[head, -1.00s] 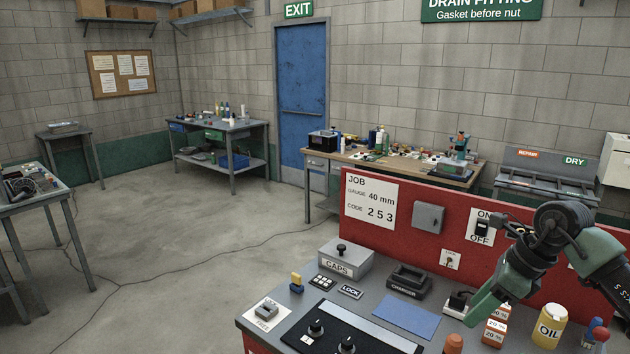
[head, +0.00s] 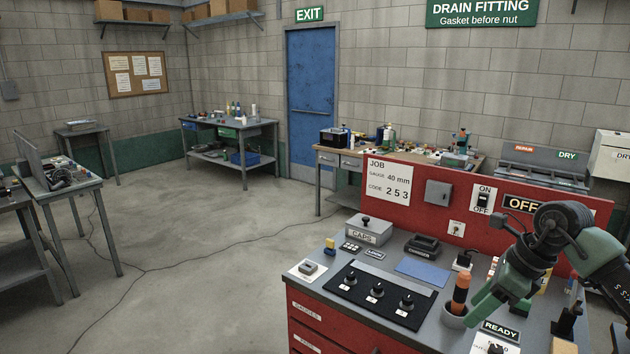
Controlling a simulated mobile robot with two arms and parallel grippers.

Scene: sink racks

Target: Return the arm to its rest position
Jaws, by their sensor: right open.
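My right gripper (head: 482,308), with green fingers, hangs over the right part of the grey bench top (head: 330,247). It is open and I see nothing held in it. Its dark wrist and green arm come in from the right edge. In the picture its fingers overlap the area between an orange-handled tool in a grey cup (head: 453,317) and the READY sign (head: 500,330); I cannot tell the height. My left gripper is not in view.
The bench carries a black panel with knobs (head: 345,293), a CAPS box (head: 367,230), a charger (head: 423,246) and a blue mat (head: 423,271). A red back panel (head: 411,197) stands behind. The arm hides things at the right. Open floor (head: 200,280) lies to the left.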

